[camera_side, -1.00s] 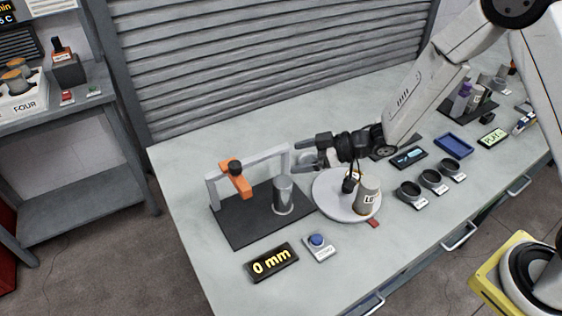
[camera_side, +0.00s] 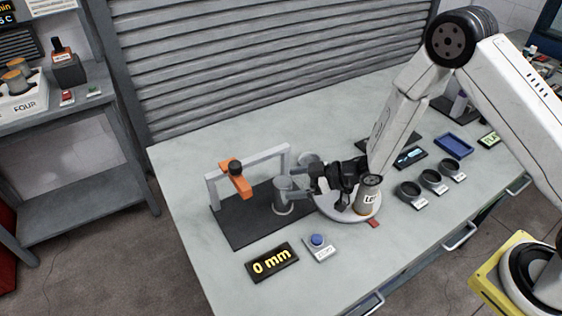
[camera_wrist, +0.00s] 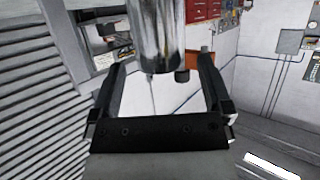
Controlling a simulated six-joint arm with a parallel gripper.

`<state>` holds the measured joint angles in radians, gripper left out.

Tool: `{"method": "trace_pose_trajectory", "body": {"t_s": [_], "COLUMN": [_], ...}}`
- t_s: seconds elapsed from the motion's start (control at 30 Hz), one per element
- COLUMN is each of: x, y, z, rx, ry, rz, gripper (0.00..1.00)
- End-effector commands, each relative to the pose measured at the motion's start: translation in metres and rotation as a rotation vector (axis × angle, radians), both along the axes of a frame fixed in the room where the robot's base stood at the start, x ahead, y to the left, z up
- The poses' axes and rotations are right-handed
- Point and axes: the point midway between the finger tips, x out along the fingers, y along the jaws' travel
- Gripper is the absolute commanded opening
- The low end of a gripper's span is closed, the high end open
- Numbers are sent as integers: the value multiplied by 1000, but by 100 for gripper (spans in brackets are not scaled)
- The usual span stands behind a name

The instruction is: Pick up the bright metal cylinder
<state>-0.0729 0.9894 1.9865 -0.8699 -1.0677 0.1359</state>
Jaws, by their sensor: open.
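The bright metal cylinder (camera_side: 281,203) stands upright on the black base plate of the small gantry, near the plate's right side. My gripper (camera_side: 290,186) is low over the bench, pointing left, with its fingertips at the upper part of the cylinder and partly covering it. In the wrist view the shiny cylinder (camera_wrist: 157,38) sits at the top centre, in line with the gap between the two fingers of my gripper (camera_wrist: 160,68). The gripper is open. I cannot tell whether either finger touches the metal.
The grey gantry frame (camera_side: 248,164) with an orange carriage (camera_side: 236,181) stands left of the cylinder. A round white plate (camera_side: 335,211) with a labelled can (camera_side: 368,197) lies right under my gripper. A blue button (camera_side: 317,240) and "0 mm" display (camera_side: 271,262) are in front.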

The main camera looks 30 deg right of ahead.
Motion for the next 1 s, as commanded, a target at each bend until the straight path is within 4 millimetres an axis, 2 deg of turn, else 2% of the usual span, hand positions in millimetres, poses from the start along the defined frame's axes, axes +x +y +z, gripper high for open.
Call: {"method": "trace_pose_trajectory", "body": {"t_s": [0.43, 1.0], "x": [21, 23], "y": [27, 29], "z": [-14, -16], "rx": [-1, 0], "ry": [1, 1], "rz": [1, 0], "gripper": [100, 100]}}
